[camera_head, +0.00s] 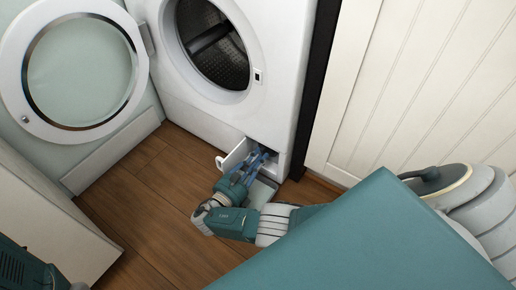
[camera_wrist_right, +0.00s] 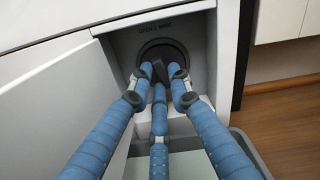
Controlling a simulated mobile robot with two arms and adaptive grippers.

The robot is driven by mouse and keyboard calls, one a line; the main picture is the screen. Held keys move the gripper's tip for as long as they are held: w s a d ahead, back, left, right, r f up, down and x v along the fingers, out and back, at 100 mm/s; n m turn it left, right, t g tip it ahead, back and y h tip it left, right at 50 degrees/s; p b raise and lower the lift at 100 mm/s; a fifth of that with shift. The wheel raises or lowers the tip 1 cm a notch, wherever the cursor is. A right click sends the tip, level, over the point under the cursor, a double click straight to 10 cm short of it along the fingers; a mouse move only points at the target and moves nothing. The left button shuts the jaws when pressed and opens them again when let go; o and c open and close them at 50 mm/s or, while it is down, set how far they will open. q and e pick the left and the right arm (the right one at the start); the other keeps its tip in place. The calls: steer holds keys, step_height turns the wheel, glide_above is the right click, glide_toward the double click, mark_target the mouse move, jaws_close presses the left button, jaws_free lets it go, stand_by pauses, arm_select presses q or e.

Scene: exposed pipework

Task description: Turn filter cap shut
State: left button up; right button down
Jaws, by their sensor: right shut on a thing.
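The dark round filter cap (camera_wrist_right: 160,52) with a raised grip sits in a recess low on the white washing machine (camera_head: 235,90). My right gripper (camera_head: 265,156) reaches into this recess, and its blue fingers close around the cap's grip in the wrist view (camera_wrist_right: 163,74). The fingers hide part of the cap, and in the head view the cap is not clear. The small white flap (camera_head: 234,154) of the recess stands open, and it fills the left of the wrist view (camera_wrist_right: 60,100). My left gripper is not in view.
A shallow grey tray (camera_head: 262,193) lies on the wooden floor (camera_head: 160,200) below the recess. The machine's round door (camera_head: 80,70) hangs open at the left. A white panelled front (camera_head: 420,80) stands at the right. A pale cabinet (camera_head: 50,220) is at the lower left.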

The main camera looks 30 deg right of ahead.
steer(key=shift+d+m, duration=0.1)
steer(key=shift+m, duration=1.5)
steer(key=shift+r, duration=0.1)
steer(key=c, duration=1.6)
jaws_free()
